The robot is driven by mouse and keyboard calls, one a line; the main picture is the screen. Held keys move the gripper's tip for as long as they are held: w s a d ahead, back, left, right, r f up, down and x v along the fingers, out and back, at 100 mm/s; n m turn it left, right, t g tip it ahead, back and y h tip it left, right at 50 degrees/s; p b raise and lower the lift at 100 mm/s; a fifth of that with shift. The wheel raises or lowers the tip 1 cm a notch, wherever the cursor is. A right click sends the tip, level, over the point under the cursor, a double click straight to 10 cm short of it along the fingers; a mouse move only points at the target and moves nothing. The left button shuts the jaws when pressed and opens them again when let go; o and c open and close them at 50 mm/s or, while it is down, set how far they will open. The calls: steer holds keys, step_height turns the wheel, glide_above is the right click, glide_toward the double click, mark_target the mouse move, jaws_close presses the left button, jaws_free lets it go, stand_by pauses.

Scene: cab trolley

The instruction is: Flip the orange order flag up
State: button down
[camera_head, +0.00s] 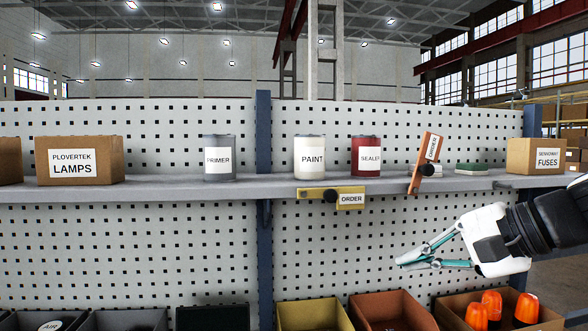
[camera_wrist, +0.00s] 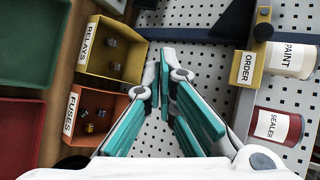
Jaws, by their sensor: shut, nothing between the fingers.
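The orange order flag (camera_head: 431,150) is on the shelf's front edge at right in the head view. It points up, leaning a little to the right, with its ORDER label facing out and a black knob (camera_head: 427,170) at its side. I do not make it out in the wrist view. My gripper (camera_head: 402,263) is shut and empty, below the shelf and below the orange flag, apart from it. Its teal fingers also show in the wrist view (camera_wrist: 166,62).
A yellow ORDER flag (camera_head: 350,199) lies level on the shelf edge (camera_head: 230,190). Primer (camera_head: 219,158), paint (camera_head: 309,157) and sealer (camera_head: 366,156) cans stand above. Open bins, yellow (camera_head: 310,317) and orange (camera_head: 392,312), lie below. The pegboard (camera_head: 340,245) between is clear.

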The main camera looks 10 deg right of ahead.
mark_target(430, 166)
steer(key=w+d+r+m+t+h, duration=0.1)
steer(key=d+r+m+t, duration=0.2)
steer(key=d, duration=0.5)
steer(key=w+d+r+m+t+h+p, duration=0.1)
steer(key=d+r+m+t, duration=0.15)
steer(key=d+r, duration=0.35)
steer(key=w+d+r+m+t+h, duration=0.1)
steer(key=d+r+t, duration=0.2)
steer(key=d, duration=0.6)
steer(key=w+a+r+p, duration=0.1)
steer(key=w+a+p, duration=0.2)
steer(key=w+a, duration=0.4)
steer(key=shift+w, duration=1.35)
steer(key=shift+a+r, duration=0.1)
